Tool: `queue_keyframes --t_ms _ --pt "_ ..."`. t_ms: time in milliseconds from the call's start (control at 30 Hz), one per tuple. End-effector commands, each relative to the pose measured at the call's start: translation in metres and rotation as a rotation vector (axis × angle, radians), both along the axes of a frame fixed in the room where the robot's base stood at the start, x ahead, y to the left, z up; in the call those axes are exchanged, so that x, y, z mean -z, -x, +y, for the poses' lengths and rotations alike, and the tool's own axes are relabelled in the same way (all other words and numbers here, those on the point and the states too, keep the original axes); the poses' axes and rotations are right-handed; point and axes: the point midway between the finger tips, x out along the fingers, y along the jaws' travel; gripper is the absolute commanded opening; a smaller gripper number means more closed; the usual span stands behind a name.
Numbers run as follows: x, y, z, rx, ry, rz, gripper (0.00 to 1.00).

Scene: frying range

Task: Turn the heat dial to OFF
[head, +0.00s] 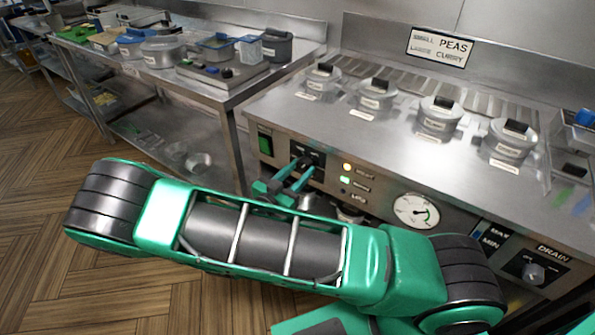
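The front panel (383,188) of the frying range runs across the right half of the head view. My gripper (298,168) is at the panel's left part, its two teal fingers pointing at a black plate (314,154). A gap shows between the fingers. The heat dial is not clearly visible; the fingers cover part of the black plate, and I cannot tell whether they are around a dial or touching one. A green switch (265,143) is left of the plate. An amber lamp (347,167) and a green lamp (345,180) are right of it.
A round gauge (416,211) and a separate DRAIN knob (533,273) are further right on the panel. Several lidded pots (374,95) stand on the steel top. A steel table (222,95) with containers is at left. The wooden floor (40,260) is clear at lower left.

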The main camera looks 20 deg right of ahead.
Motion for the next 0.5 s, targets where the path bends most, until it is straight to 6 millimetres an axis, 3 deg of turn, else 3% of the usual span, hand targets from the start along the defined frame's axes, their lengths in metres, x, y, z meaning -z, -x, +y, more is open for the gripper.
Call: queue_keyframes --t_ms 500 --pt "0.0001 -0.001 0.0015 -0.005 0.105 0.147 0.14"
